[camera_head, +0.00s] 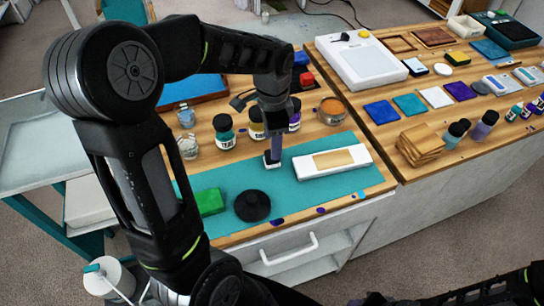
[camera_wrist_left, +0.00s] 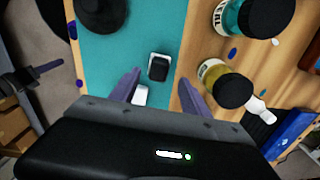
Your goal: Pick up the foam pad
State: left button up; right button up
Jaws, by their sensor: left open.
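A small block with a black top and white sides (camera_wrist_left: 158,68), which I take for the foam pad, lies on the teal mat (camera_head: 230,228). In the head view its white edge (camera_head: 268,163) shows just below my left gripper (camera_head: 274,152). In the left wrist view the left gripper (camera_wrist_left: 157,85) is open, its two purple-grey fingers apart on either side of the block's line, and nothing is held. The block lies just beyond the fingertips. I cannot tell the exact height gap. My right gripper is not seen; only part of my right arm shows at the lower right.
A white tray with a wooden panel (camera_head: 353,156) lies close to the right of the gripper. A green block (camera_head: 210,203) and a black round object (camera_head: 252,205) lie to its left. Bottles (camera_head: 224,132) stand behind. The mat's front middle is clear.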

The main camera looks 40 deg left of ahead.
pick_arm(q)
jog(key=shift+s+f+p, duration=0.1)
jog(key=shift+f+p, duration=0.3)
jog(key=shift+f, duration=2)
jog(key=shift+c, duration=0.3)
grip_shut()
